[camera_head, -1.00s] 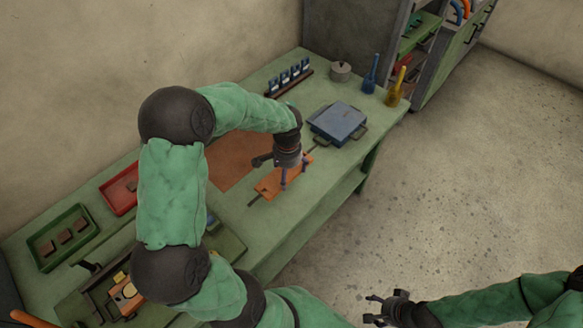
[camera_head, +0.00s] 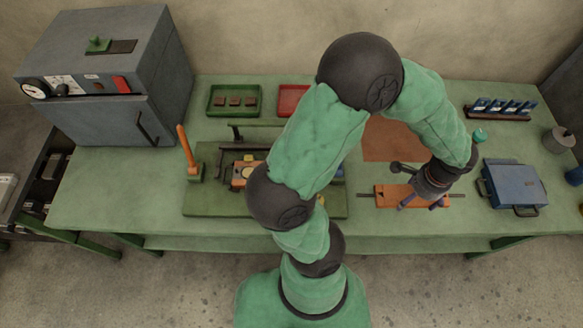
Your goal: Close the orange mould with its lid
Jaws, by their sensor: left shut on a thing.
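The orange mould (camera_head: 237,182) sits in a green fixture at the left middle of the bench, with yellow pieces showing in it. My left arm hides its right side. An orange plate, which looks like the lid (camera_head: 391,190), is at the right of the bench, with dark rod ends sticking out at both sides. My left gripper (camera_head: 421,204) points down over its right half and is shut on it. Whether the plate touches the bench I cannot tell. My right gripper is out of view.
The green fixture (camera_head: 205,206) has an orange-handled lever (camera_head: 186,148). A blue box (camera_head: 512,186) stands right of the plate. A brown mat (camera_head: 385,140), a green tray (camera_head: 220,110) and a red tray (camera_head: 291,99) lie behind. A grey oven (camera_head: 110,85) stands at far left.

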